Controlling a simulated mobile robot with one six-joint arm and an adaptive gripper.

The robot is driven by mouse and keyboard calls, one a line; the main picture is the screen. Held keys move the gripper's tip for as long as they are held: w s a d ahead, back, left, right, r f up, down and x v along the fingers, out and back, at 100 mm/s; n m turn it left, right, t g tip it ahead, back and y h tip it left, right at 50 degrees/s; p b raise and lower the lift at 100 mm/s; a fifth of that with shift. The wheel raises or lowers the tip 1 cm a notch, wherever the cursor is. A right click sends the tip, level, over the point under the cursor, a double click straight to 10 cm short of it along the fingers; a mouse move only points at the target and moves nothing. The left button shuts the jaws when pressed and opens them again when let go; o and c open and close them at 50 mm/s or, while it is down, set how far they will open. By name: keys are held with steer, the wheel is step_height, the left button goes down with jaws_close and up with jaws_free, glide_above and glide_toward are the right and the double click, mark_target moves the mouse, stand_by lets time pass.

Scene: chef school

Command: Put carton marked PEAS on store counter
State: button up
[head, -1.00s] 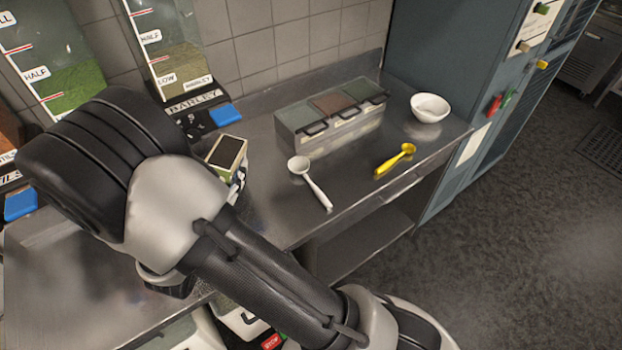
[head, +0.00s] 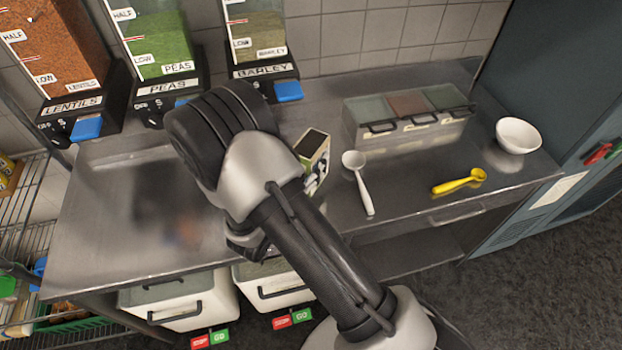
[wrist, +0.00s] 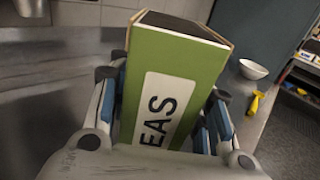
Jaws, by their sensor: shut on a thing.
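A green carton (wrist: 180,80) with a white label stands between my fingers in the wrist view. The label shows the letters EAS; its first letter is hidden. My gripper (wrist: 165,115) is shut on the carton, with a blue-padded finger on each side. In the head view the carton (head: 312,150) shows partly behind my arm, its dark top facing up. The steel counter (head: 110,230) lies below. I cannot tell whether the carton touches it.
Dispensers for lentils (head: 60,60), peas (head: 155,55) and barley (head: 255,40) stand at the back. The counter's left part looks clear.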

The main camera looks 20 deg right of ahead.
steer(key=shift+f+b, duration=0.7)
steer(key=shift+f, duration=2.35)
steer(key=shift+f, duration=0.25)
steer(key=o, duration=1.5)
steer(key=shift+r, duration=0.15)
steer(key=shift+a+r, duration=0.1)
steer(key=shift+r, duration=0.05)
steer(key=p+v, duration=0.1)
steer(key=v, duration=1.1)
